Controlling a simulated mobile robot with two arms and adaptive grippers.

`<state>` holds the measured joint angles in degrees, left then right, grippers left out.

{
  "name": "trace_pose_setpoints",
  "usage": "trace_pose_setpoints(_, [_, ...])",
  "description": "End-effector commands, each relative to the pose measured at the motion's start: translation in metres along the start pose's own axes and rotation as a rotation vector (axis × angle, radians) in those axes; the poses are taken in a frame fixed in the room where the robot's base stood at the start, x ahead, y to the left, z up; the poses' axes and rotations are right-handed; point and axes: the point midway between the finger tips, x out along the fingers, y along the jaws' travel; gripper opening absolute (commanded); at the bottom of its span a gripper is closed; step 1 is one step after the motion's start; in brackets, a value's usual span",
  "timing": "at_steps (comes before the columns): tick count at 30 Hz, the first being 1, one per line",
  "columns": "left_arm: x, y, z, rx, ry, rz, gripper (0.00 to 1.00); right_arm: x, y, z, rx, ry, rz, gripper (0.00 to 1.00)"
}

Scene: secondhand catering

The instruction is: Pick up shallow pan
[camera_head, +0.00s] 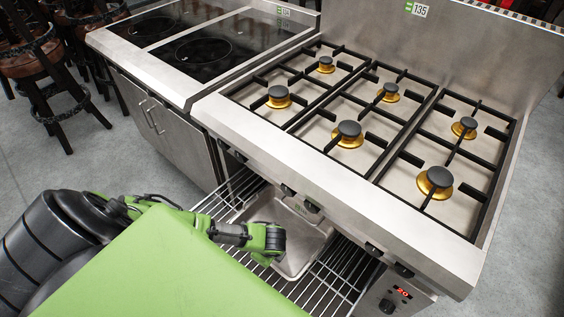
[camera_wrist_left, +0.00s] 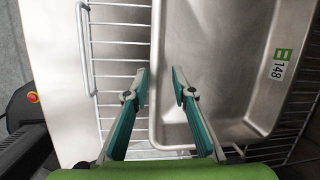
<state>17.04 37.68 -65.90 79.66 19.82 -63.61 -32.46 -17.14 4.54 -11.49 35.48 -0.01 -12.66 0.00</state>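The shallow pan is a rectangular metal pan (camera_head: 299,258) on a wire rack below the gas range. In the left wrist view the pan (camera_wrist_left: 222,75) fills the right half, with a green label reading 148 on its wall. My left gripper (camera_wrist_left: 162,78) is open, its two fingertips apart on either side of the pan's near-left rim. Whether they touch the rim cannot be told. In the head view the left gripper (camera_head: 272,240) is over the pan's left part, its fingertips hard to make out. My right gripper is in neither view.
The wire rack (camera_head: 335,284) extends on both sides of the pan. The gas range (camera_head: 330,165) with several burners overhangs it. A cabinet with an electric hob (camera_head: 170,130) stands to the left. Stools (camera_head: 45,70) stand at the far left, with grey floor free before them.

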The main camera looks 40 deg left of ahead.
Motion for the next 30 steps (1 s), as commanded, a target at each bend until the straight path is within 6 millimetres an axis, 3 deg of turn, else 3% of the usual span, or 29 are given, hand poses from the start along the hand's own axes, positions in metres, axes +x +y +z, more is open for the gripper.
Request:
trace_pose_setpoints(12, [0.045, 0.001, -0.002, -0.002, 0.000, 0.001, 0.24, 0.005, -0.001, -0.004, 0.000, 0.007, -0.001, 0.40])
trace_pose_setpoints(23, [0.050, 0.001, -0.002, -0.001, 0.001, 0.001, 0.24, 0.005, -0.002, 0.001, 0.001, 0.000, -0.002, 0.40])
trace_pose_setpoints(26, [0.050, 0.001, -0.001, -0.001, 0.000, 0.001, 0.00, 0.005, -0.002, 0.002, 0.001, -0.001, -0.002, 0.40])
trace_pose_setpoints(30, [0.050, 0.001, -0.001, -0.002, 0.000, 0.001, 0.00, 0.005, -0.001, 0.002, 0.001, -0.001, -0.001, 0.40])
